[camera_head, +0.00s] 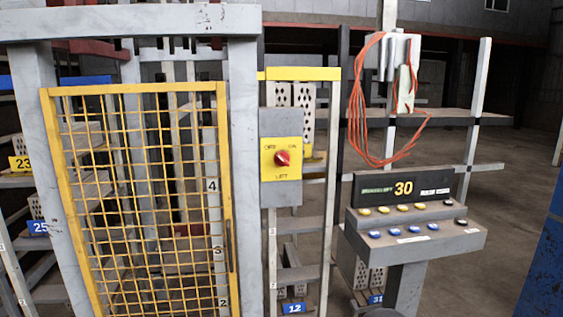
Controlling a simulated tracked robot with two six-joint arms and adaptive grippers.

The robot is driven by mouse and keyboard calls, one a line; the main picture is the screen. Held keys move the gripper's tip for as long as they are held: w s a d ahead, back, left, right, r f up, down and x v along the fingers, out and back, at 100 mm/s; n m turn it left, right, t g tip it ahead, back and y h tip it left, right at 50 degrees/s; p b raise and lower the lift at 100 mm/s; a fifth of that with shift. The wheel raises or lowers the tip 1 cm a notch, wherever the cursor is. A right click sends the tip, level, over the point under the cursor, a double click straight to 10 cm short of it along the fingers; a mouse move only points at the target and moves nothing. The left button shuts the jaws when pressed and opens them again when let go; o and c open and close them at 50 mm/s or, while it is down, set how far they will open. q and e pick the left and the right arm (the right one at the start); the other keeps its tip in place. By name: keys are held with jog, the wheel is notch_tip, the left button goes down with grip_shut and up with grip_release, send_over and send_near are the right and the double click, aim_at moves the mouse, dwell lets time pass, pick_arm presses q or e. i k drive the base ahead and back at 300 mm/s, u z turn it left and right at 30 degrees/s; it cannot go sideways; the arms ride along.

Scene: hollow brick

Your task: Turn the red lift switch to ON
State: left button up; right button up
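The red lift switch (283,158) is a round red knob on a yellow plate (268,174) marked LIFT at the bottom. The plate is fixed to a grey box (281,120) on the frame beside the yellow mesh gate. Small lettering sits at the plate's upper left and upper right, too small to read surely. The knob carries a pale pointer mark that seems to face the upper right. Neither of my grippers shows in the head view.
A yellow mesh gate (138,200) in a grey frame (243,150) stands left of the switch. A control console (415,238) with yellow and blue buttons and a display reading 30 stands at right. Orange cable (358,110) hangs above it. Open floor (490,150) lies behind at right.

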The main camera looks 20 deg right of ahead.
aim_at(283, 157)
jog(key=u, duration=0.05)
jog(key=i, duration=0.9)
jog(key=z, duration=0.1)
